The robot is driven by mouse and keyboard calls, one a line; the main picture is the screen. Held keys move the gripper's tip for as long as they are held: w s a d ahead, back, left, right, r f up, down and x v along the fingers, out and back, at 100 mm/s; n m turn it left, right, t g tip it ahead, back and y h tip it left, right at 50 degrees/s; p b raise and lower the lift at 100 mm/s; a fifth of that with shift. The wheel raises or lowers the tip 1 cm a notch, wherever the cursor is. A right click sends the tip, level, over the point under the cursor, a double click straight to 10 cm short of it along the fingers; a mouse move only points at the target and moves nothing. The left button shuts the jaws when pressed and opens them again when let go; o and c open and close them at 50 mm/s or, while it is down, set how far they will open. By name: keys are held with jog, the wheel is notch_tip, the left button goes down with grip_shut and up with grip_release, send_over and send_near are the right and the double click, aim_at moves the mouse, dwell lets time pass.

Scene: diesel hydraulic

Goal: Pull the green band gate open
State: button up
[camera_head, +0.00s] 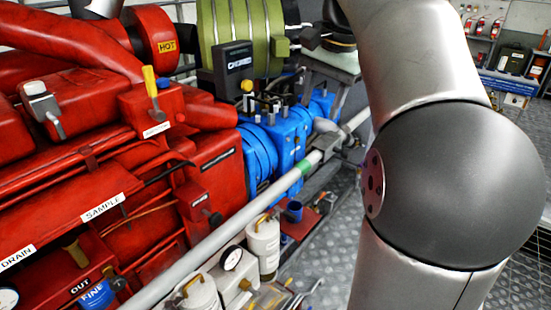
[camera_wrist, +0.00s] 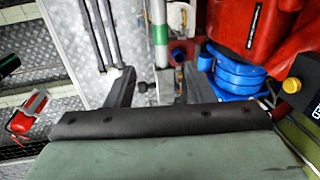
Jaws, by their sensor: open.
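The gate is a long grey bar (camera_head: 235,222) running diagonally in front of the machinery, with a green band (camera_head: 306,167) around it. A grey bracket or latch (camera_head: 328,141) sits just beyond the band. In the wrist view the green band (camera_wrist: 160,35) shows at the top centre, with the grey bar running down from it. My gripper (camera_wrist: 160,82) is open, its two dark fingers apart on either side of the bar's line in the picture. Nothing is seen gripped, and I cannot tell the depth between fingers and bar. I cannot make out the gripper in the head view.
Red engine parts (camera_head: 90,150) and blue housings (camera_head: 290,135) lie behind the bar. White canisters with gauges (camera_head: 262,245) stand below it. My arm covers the right of the head view. Treadplate floor (camera_head: 335,235) is open right of the bar. A red extinguisher (camera_wrist: 22,122) is at left.

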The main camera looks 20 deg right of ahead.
aim_at(303, 163)
jog(key=w+f, duration=0.1)
jog(key=f, duration=0.4)
jog(key=w+a+f, duration=0.1)
jog(key=f, duration=0.5)
jog(key=w+f+b, duration=0.1)
jog(key=f, duration=0.4)
jog(key=shift+a+f, duration=0.2)
jog(key=shift+f, duration=0.05)
jog(key=shift+r, duration=0.1)
grip_shut()
